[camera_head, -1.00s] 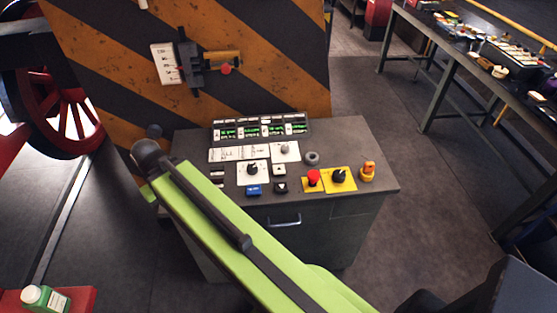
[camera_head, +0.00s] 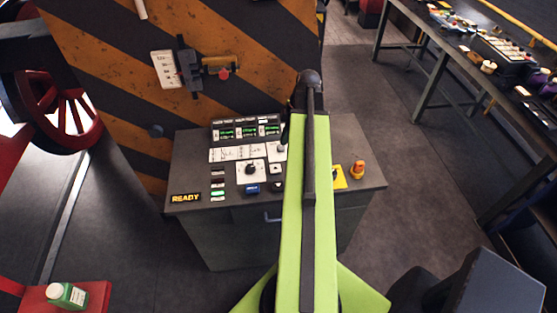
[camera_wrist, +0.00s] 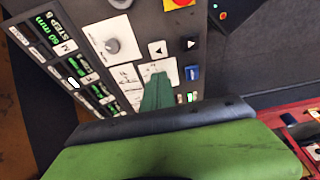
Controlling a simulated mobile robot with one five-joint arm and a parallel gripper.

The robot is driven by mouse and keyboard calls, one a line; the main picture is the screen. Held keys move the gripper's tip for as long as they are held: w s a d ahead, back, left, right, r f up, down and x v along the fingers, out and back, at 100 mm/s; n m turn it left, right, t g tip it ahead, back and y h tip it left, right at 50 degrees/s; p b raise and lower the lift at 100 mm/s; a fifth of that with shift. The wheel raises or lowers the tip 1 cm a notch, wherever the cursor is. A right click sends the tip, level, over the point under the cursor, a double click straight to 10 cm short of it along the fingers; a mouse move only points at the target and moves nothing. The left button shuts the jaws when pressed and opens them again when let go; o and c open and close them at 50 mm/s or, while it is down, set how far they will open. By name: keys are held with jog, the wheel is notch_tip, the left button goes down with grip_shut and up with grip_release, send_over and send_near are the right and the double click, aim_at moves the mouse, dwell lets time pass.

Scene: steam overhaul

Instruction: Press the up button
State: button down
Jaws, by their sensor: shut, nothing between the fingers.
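Two small arrow buttons sit side by side on the console. The white one (camera_head: 275,169), farther from the console's front edge, looks like the up button; it is also in the wrist view (camera_wrist: 158,47). The black one (camera_head: 278,184) is nearer the front edge and also shows in the wrist view (camera_wrist: 189,43). The arrow directions are too small to read surely. My gripper (camera_wrist: 157,78) is shut and empty, its green tip over a white plate beside the arrow buttons. It appears apart from both buttons. My arm hides it in the head view.
A striped panel (camera_head: 110,60) stands behind.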

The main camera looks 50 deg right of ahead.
aim_at(275, 168)
jog(key=shift+f, duration=0.1)
jog(key=b+x, duration=0.9)
jog(key=d+b+x, duration=0.1)
jog(key=b+x, duration=0.3)
jog(key=shift+s+a+f+b, duration=0.15)
jog(key=shift+s+f+b, duration=0.15)
jog(key=shift+f, duration=0.2)
